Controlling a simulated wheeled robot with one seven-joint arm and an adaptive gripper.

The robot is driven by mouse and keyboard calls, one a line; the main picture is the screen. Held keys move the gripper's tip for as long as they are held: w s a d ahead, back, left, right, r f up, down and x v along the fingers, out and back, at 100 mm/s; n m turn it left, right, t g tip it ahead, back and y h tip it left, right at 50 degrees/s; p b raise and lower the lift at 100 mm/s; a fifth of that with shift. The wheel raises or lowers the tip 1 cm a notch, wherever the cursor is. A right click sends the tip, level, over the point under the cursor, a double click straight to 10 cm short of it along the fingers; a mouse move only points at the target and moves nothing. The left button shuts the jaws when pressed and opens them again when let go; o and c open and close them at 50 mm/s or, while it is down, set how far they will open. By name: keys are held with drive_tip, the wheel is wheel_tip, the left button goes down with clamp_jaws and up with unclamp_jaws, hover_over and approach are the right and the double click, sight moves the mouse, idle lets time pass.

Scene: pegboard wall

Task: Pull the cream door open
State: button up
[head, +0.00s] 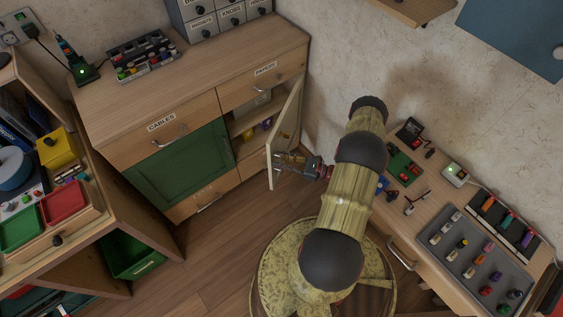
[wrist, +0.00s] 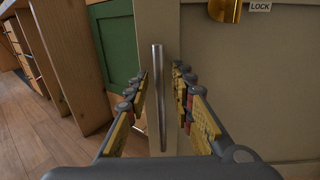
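The cream door (head: 284,135) stands swung out from the right side of the wooden cabinet (head: 200,100), with shelves showing behind it. In the wrist view the cream door (wrist: 250,85) fills the right half, and its upright metal bar handle (wrist: 158,100) is in the middle. My gripper (wrist: 160,76) has one finger on each side of the handle, with a visible gap on both sides, so it is open around the bar. In the head view my gripper (head: 283,160) is at the door's outer face, and the handle is hard to make out there.
A green door (head: 183,162) is shut left of the open compartment. A brass lock piece (wrist: 225,9) is on the cream door near a LOCK label (wrist: 260,7). A workbench (head: 430,215) with tools stands right of my arm. Wooden floor (head: 215,240) is clear before the cabinet.

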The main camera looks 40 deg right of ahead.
sight(273, 147)
wheel_tip(273, 147, up, 9)
drive_tip(key=shift+f, duration=0.2)
drive_tip(key=shift+c, duration=0.2)
